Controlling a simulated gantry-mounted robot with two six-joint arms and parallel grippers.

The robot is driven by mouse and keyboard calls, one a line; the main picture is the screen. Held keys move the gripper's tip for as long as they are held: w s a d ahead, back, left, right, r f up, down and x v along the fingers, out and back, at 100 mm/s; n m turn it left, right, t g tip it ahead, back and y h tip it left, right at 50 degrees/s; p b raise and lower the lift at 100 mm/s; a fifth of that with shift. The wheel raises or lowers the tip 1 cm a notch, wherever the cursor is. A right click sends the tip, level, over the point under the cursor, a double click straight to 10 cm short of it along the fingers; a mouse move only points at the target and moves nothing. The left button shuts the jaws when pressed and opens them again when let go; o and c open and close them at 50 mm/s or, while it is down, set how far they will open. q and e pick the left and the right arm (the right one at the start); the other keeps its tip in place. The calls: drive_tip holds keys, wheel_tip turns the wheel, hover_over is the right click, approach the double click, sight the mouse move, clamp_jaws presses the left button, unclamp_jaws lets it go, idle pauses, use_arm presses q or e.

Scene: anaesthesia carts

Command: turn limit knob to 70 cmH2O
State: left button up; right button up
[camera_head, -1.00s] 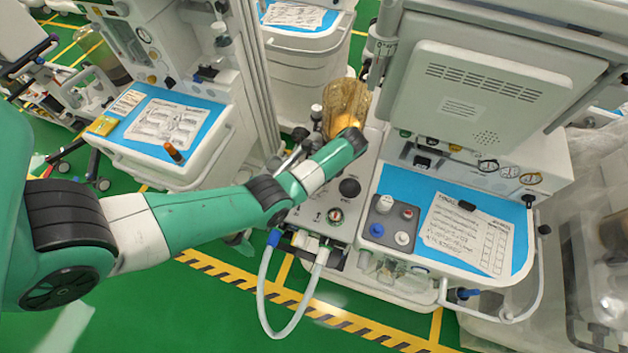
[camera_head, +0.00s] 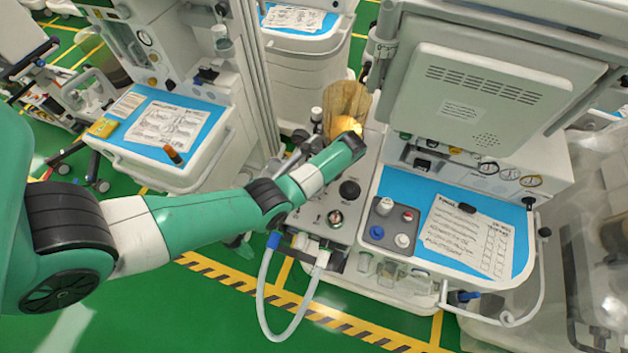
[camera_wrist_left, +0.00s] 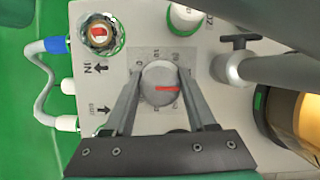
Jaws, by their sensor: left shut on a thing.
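The limit knob (camera_wrist_left: 158,84) is a round grey knob with a red pointer line, on a pale scale plate in the left wrist view. The red line points to the right of the picture. The scale figures around it are small and partly covered, so I cannot read the exact setting. My left gripper (camera_wrist_left: 160,77) is shut on the knob, one finger on each side. In the head view my left arm hides the knob and the fingers. My right gripper is not in view.
A red-centred socket (camera_wrist_left: 99,36) and a green-ringed white port (camera_wrist_left: 186,17) are on the same panel. A black T-handle (camera_wrist_left: 239,43) stands right of the knob. In the head view a amber canister (camera_head: 346,104) and a blue worktop (camera_head: 466,190) lie close by.

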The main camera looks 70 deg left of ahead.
use_arm(q)
drive_tip(key=shift+r+m+p, duration=0.2)
drive_tip(key=shift+m+p, duration=0.5)
drive_tip(key=shift+p, duration=0.35)
drive_tip(key=m+t+p, duration=0.1)
drive_tip(key=m+p, duration=0.2)
drive_tip(key=m+t+y+p, duration=0.1)
drive_tip(key=m+p, duration=0.3)
drive_tip(key=shift+r+t+y, duration=0.1)
drive_tip(key=shift+t+y, duration=0.2)
drive_tip(key=shift+t, duration=0.1)
drive_tip(key=m+t+p, duration=0.2)
drive_tip(key=m+p, duration=0.3)
clamp_jaws()
unclamp_jaws()
drive_tip(key=m+t+p, duration=0.1)
drive_tip(key=m+p, duration=0.1)
drive_tip(key=m, duration=0.1)
drive_tip(key=shift+w+m+p, duration=0.1)
drive_tip(key=shift+m+p, duration=0.25)
drive_tip(key=shift+m, duration=0.05)
drive_tip(key=shift+f+m+t+h+p, duration=0.2)
drive_tip(key=shift+m+t+h+p, duration=0.2)
drive_tip(key=shift+m, duration=0.1)
drive_tip(key=shift+f, duration=0.1)
drive_tip(key=o, duration=1.4)
drive_tip(key=shift+c, duration=0.2)
